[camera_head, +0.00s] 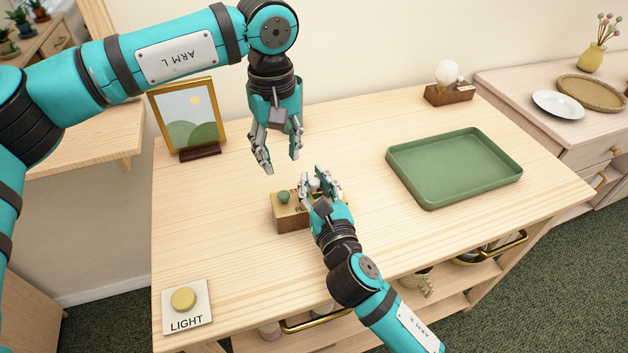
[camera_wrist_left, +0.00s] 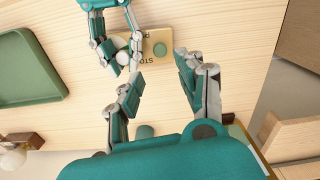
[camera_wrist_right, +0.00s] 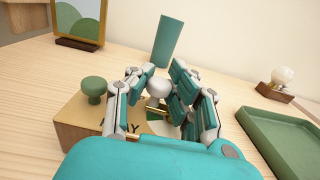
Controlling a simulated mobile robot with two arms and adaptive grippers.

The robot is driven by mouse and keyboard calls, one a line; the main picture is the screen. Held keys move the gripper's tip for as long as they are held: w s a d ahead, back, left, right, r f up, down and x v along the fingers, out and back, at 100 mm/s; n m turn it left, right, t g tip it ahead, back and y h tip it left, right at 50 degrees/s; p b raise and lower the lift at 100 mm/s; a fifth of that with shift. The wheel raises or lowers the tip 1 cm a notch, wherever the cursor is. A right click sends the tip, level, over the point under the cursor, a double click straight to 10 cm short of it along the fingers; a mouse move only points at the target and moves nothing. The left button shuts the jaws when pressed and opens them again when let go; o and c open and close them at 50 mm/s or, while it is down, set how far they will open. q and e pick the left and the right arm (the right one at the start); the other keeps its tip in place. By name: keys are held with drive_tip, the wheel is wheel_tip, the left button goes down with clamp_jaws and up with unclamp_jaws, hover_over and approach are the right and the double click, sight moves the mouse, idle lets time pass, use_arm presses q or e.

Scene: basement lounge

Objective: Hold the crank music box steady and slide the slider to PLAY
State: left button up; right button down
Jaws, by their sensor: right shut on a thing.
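The music box (camera_head: 290,222) is a small wooden block near the middle of the table. It has a round green knob (camera_wrist_right: 94,87) on top and dark lettering, partly hidden; PLAY is partly readable in the right wrist view and STOP in the left wrist view. My right gripper (camera_head: 322,180) is over the box's right part, its fingers closed around a white round knob (camera_wrist_right: 158,87). Whether this knob is the crank or the slider is hard to tell. My left gripper (camera_head: 281,164) hangs open and empty above and behind the box, apart from it.
A green tray (camera_head: 455,196) lies to the right. A framed picture (camera_head: 160,128) stands at the back left and a bulb on a wooden base (camera_head: 450,94) at the back right. A LIGHT button plate (camera_head: 187,321) is at the front left.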

use_arm(q)
drive_tip(key=shift+c, duration=0.4)
drive_tip(key=shift+d+f, duration=0.15)
drive_tip(key=shift+c, duration=1.2)
drive_tip(key=d+f+h, duration=0.1)
drive_tip(key=s+d+f+m+g+h, duration=0.1)
drive_tip(key=d, duration=0.1)
drive_tip(key=s+d+f+h, duration=0.1)
drive_tip(key=d+h, duration=0.1)
drive_tip(key=shift+s+m, duration=0.25)
drive_tip(key=shift+m, duration=0.15)
clamp_jaws()
drive_tip(key=t+h, duration=0.1)
drive_tip(key=h, duration=0.3)
drive_tip(key=a+t+h, duration=0.1)
drive_tip(key=h, duration=0.2)
drive_tip(key=a+f+t+h, duration=0.1)
drive_tip(key=h, duration=0.3)
drive_tip(key=shift+w+t+h, duration=0.1)
drive_tip(key=shift+t+h, duration=0.2)
drive_tip(key=shift+t, duration=0.1)
drive_tip(key=s+a+f+n+t+y, duration=0.1)
drive_tip(key=a+f+t, duration=0.1)
drive_tip(key=a+t, duration=0.3)
drive_tip(key=s+a+f+n+t+y, duration=0.1)
drive_tip(key=a+t, duration=0.3)
drive_tip(key=a, duration=0.9)
drive_tip(key=shift+s+f+n+t+y, duration=0.15)
drive_tip(key=shift+f+n+t+y, duration=0.25)
drive_tip(key=shift+f+n+y, duration=0.35)
